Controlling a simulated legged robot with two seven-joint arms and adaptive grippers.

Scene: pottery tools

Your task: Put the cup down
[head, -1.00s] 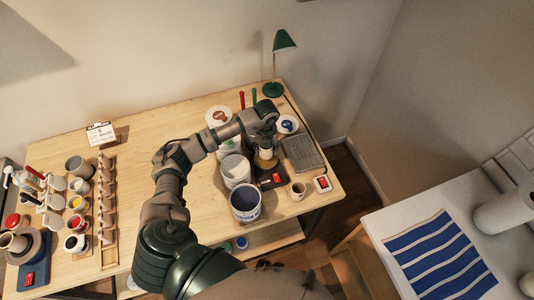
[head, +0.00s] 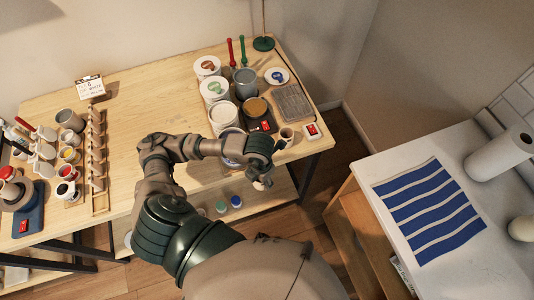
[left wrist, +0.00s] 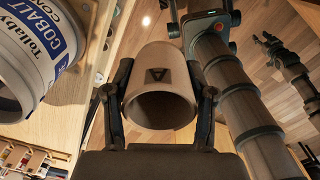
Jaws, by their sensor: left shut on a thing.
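The cup's open mouth faces the wrist camera, with a finger on each side. In the head view my left gripper (head: 262,180) is at the front edge of the table (head: 150,110), right of the big bucket. The held cup is mostly hidden there. Wooden floor shows behind the cup in the left wrist view.
A labelled bucket (left wrist: 38,55) is close at left in the left wrist view. A small beige cup (head: 287,135) and a red switch box (head: 312,130) stand near the table's right corner. The table's middle is fairly clear.

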